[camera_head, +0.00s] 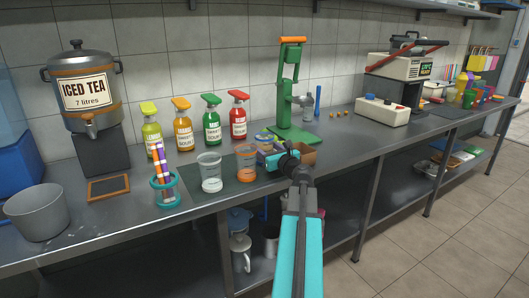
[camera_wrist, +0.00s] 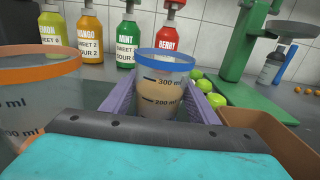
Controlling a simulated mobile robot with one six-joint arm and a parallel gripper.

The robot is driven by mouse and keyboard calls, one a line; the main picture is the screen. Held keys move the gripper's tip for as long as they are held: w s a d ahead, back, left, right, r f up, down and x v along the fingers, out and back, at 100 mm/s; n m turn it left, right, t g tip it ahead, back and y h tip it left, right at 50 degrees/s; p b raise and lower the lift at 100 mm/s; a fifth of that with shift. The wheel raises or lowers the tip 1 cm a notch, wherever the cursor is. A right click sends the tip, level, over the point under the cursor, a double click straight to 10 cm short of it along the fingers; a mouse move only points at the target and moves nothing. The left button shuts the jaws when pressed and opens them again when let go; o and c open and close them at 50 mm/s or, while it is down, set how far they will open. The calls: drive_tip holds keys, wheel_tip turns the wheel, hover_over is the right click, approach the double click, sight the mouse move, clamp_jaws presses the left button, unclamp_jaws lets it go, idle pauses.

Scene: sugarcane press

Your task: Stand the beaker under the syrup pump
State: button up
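The blue-rimmed clear beaker (camera_wrist: 165,85) stands upright in front of my gripper, its lower part hidden; in the head view (camera_head: 265,146) it is small and partly covered. It looks pale inside below the 300 ml mark. My gripper (camera_wrist: 165,105) has a purple finger on each side of it; whether they touch it is unclear. In the wrist view the berry bottle (camera_wrist: 170,35) is straight behind the beaker.
An orange-rimmed beaker (camera_head: 246,163) stands just left of my gripper, with a white-rimmed beaker (camera_head: 210,172) further left. A green press (camera_head: 291,95) stands behind to the right. Green limes (camera_wrist: 205,85) and a brown box (camera_wrist: 262,140) lie close on the right.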

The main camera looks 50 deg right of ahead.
drive_tip(key=c, duration=0.5)
drive_tip(key=shift+r, duration=0.25)
drive_tip(key=shift+r+p, duration=1.35)
drive_tip(key=shift+r, duration=3.3)
drive_tip(key=shift+r, duration=0.1)
